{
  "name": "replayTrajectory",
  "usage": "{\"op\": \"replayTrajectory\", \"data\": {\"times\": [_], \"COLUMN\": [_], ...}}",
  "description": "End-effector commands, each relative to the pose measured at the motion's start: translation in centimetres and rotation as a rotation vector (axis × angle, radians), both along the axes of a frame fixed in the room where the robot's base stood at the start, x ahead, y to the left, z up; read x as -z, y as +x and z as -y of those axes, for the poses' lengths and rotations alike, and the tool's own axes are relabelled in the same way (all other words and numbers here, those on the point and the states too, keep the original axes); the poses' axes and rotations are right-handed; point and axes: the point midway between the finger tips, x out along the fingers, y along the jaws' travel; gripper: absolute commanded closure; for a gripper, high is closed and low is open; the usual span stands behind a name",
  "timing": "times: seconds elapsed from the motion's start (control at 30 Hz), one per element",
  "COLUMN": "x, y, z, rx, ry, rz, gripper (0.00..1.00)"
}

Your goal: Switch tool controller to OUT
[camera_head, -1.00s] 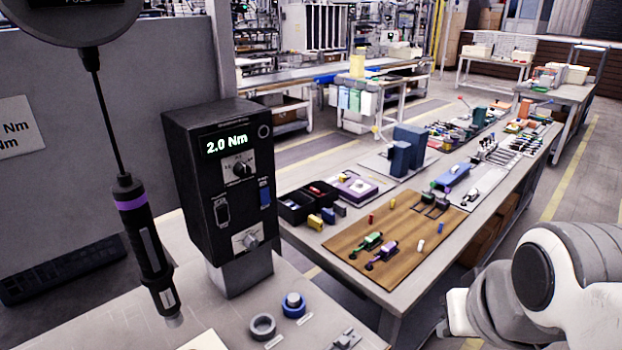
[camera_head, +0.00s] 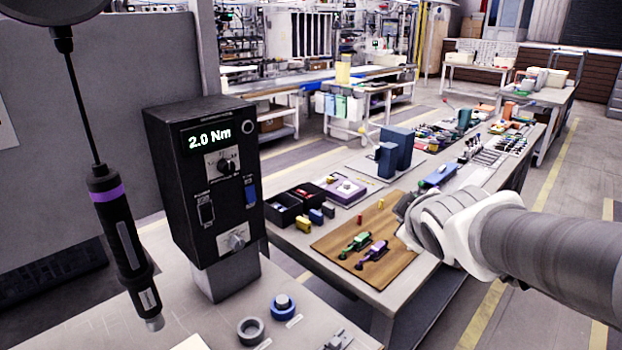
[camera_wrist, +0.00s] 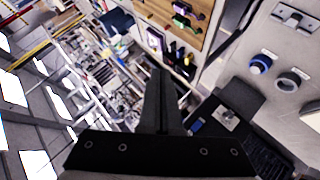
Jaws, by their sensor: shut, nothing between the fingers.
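The tool controller (camera_head: 205,185) is a black box on a grey post at the left bench, with a lit "2.0 Nm" display. Its front has an upper knob (camera_head: 226,166), a black rocker (camera_head: 205,209), a blue switch (camera_head: 251,193) and a lower knob (camera_head: 237,240) on a silver plate. The small labels and switch positions are unreadable. In the wrist view the controller (camera_wrist: 240,98) is at lower right, partly behind my gripper (camera_wrist: 160,75), which is shut and empty, apart from it. In the head view my fingers are not distinguishable at the arm's end.
A screwdriver (camera_head: 124,235) with a purple band hangs left of the controller. A blue ring (camera_head: 283,307) and a grey ring (camera_head: 250,331) are on the bench in front. A wooden board (camera_head: 385,268) with green and purple tools lies on the long table, near my arm.

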Motion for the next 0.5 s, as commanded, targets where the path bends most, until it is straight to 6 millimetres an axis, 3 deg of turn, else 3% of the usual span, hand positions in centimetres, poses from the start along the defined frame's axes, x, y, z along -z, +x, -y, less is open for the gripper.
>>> {"op": "replayTrajectory", "data": {"times": [0.1, 0.23, 0.37, 0.5], "x": [1.5, 2.8, 4.4, 5.9], "y": [3.7, 6.6, 8.2, 8.4], "z": [-2.7, -6.5, -10.7, -14.6], "rx": [-0.201, -0.432, -0.658, -0.855], "ry": [-0.131, -0.253, -0.34, -0.385], "rz": [0.094, 0.216, 0.352, 0.492], "gripper": [1.0, 1.0, 1.0, 1.0]}}
